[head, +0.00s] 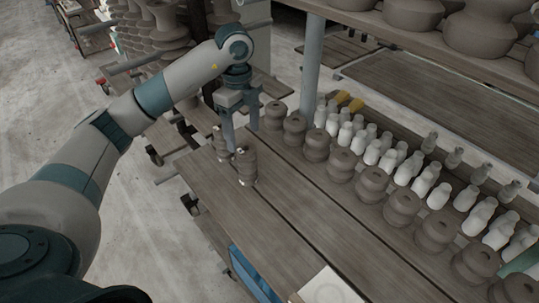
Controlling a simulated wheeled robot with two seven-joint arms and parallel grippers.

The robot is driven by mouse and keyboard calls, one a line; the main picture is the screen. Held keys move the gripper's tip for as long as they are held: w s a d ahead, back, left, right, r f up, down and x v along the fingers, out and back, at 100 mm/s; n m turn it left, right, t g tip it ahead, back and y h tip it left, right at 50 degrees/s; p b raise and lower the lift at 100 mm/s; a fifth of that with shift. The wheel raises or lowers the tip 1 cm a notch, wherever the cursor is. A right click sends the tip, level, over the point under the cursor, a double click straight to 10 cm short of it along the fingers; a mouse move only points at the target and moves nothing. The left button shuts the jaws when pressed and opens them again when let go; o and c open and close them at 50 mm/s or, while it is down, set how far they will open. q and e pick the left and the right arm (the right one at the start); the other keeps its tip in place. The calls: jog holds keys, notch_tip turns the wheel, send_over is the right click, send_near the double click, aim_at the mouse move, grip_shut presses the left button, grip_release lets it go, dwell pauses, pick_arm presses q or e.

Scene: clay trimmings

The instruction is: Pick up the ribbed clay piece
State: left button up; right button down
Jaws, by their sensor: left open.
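Two small dark ribbed clay pieces stand on the wooden table (290,215) near its left edge. The front ribbed clay piece (246,168) is fully visible and upright; the back ribbed clay piece (220,145) is just behind and left of it, close to a finger. My left gripper (242,137) points down over the table's far left end, behind the front piece. Its two fingers are apart, with no piece seen held between them. Whether a fingertip touches the back piece cannot be told. My right gripper is out of view.
A row of squat brown clay pieces (373,185) runs diagonally along the table, right of the gripper. Several white bottle-shaped pieces (425,180) stand behind it. A metal post (312,65) and a shelf with large pots (483,32) rise beyond. The table's front middle is clear.

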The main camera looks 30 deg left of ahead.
aim_at(248, 158)
pick_arm(q)
jog(key=shift+w+d+r+n, duration=0.1)
jog(key=shift+w+r+n, duration=0.2)
jog(key=shift+w+n, duration=0.5)
jog(key=shift+r, duration=0.1)
notch_tip(248, 158, down, 12)
jog(key=shift+f+p, duration=0.15)
jog(key=shift+p, duration=0.95)
